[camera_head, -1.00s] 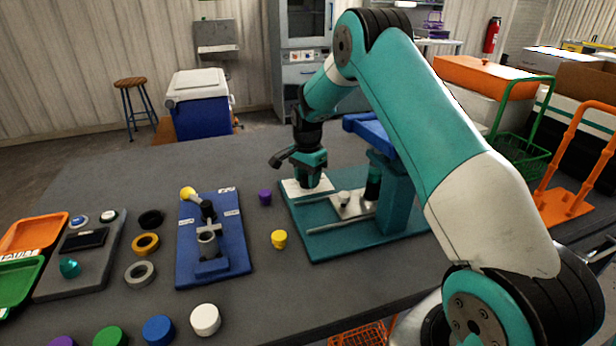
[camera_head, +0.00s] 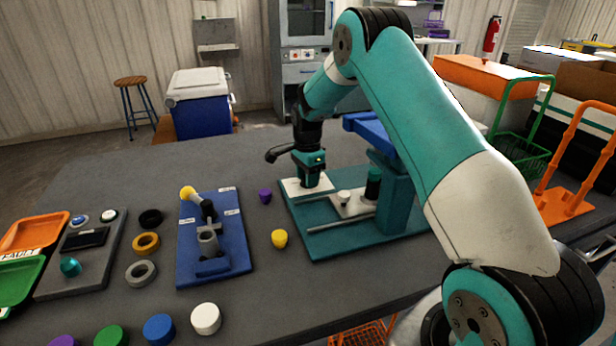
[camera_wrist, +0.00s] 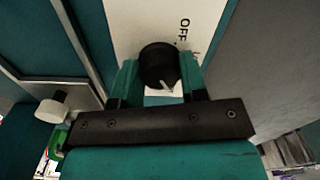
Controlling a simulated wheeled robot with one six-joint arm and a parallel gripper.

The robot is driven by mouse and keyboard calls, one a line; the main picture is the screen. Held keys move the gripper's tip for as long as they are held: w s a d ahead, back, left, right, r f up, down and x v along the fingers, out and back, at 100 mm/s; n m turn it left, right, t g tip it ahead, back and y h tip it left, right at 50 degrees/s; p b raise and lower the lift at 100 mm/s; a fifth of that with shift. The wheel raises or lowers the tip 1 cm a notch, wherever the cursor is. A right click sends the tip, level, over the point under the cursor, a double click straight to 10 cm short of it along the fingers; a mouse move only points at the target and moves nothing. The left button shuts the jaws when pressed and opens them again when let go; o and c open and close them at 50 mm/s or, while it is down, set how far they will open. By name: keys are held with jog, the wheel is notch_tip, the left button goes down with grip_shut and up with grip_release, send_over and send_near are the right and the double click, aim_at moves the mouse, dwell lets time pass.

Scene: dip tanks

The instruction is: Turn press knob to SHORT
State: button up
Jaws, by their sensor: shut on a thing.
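The press knob (camera_wrist: 157,62) is round and black with a white pointer line, and sits on a white panel (camera_wrist: 132,20) in the wrist view. The pointer points toward the bottom of that view, slightly right. The word OFF shows above and right of the knob; another label is cut off by the finger, and I cannot read SHORT. My gripper (camera_wrist: 159,77) is shut on the knob, one teal finger on each side. In the head view my gripper (camera_head: 312,186) points down over the white panel (camera_head: 294,188) of the teal press (camera_head: 330,245), hiding the knob.
The press column (camera_head: 397,195) stands close right of my gripper. A purple piece (camera_head: 265,196) and a yellow piece (camera_head: 279,239) lie left of the press. A blue fixture (camera_head: 190,265) stands farther left. Bare table lies behind the fixture.

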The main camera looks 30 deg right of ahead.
jog(key=o, duration=0.9)
jog(key=shift+r, duration=0.1)
notch_tip(320, 180, up, 17)
jog(key=shift+r+b, duration=0.15)
jog(key=shift+b, duration=0.6)
